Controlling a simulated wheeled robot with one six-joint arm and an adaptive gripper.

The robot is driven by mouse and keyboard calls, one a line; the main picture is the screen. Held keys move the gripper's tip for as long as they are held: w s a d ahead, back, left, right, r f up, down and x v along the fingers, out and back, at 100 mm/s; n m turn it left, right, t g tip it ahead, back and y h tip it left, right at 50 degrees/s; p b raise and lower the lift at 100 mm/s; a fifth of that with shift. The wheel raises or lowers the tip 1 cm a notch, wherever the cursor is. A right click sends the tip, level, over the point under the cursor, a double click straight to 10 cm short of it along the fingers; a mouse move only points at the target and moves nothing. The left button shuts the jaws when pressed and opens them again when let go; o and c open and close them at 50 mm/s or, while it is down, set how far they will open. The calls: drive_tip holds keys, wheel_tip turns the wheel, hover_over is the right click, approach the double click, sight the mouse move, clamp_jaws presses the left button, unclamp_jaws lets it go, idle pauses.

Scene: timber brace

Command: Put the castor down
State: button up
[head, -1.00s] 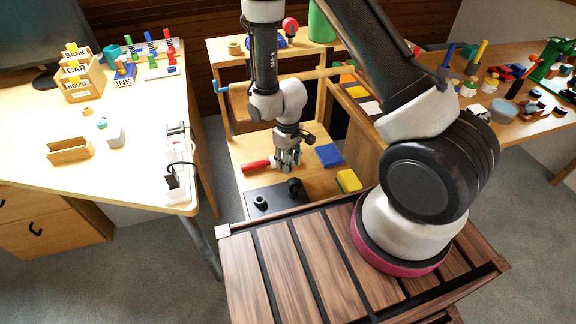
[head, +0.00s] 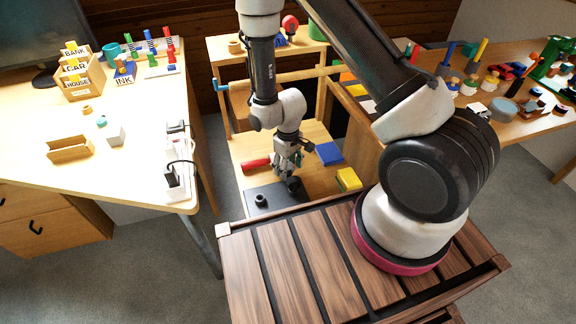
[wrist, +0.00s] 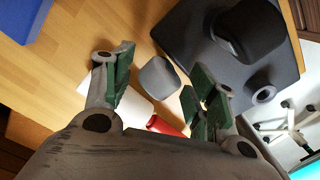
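My gripper (head: 288,172) is low over the shelf by the dark plate (head: 276,197). In the wrist view my gripper (wrist: 158,92) has its green-padded fingers apart. A rounded grey piece (wrist: 159,77) shows between them, with a gap to the left finger; I cannot tell whether the right finger touches it, or whether it is the castor. A black cylinder (wrist: 250,33) and a smaller black knob (wrist: 262,86) stand on the dark plate (wrist: 200,35). In the head view a black knob (head: 261,200) is on the plate's left; another dark piece (head: 293,183) is below my gripper.
A red-handled tool (head: 256,165) lies left of my gripper. A blue block (head: 329,153) and a yellow sponge-like block (head: 349,179) lie to the right. A slatted wooden top (head: 300,265) is in front.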

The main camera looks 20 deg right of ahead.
drive_tip(key=shift+r, duration=0.1)
drive_tip(key=s+d+r+m+t, duration=0.1)
drive_tip(key=d+r, duration=0.2)
drive_tip(key=r, duration=0.8)
drive_tip(key=s+d+r+m, duration=0.1)
drive_tip(key=d+r, duration=0.1)
drive_tip(key=r, duration=0.8)
drive_tip(key=s+d+r+m+t, duration=0.1)
drive_tip(key=d+r, duration=0.2)
drive_tip(key=r, duration=0.8)
drive_tip(key=s+d+r+m+t, duration=0.1)
drive_tip(key=s+d+r, duration=0.3)
drive_tip(key=s+r, duration=0.3)
drive_tip(key=s+d+r+m+t, duration=0.1)
drive_tip(key=s+d+r, duration=0.3)
drive_tip(key=s, duration=0.5)
wheel_tip(320, 180, up, 3)
drive_tip(key=shift+s+f+m, duration=0.15)
drive_tip(key=shift+m, duration=0.35)
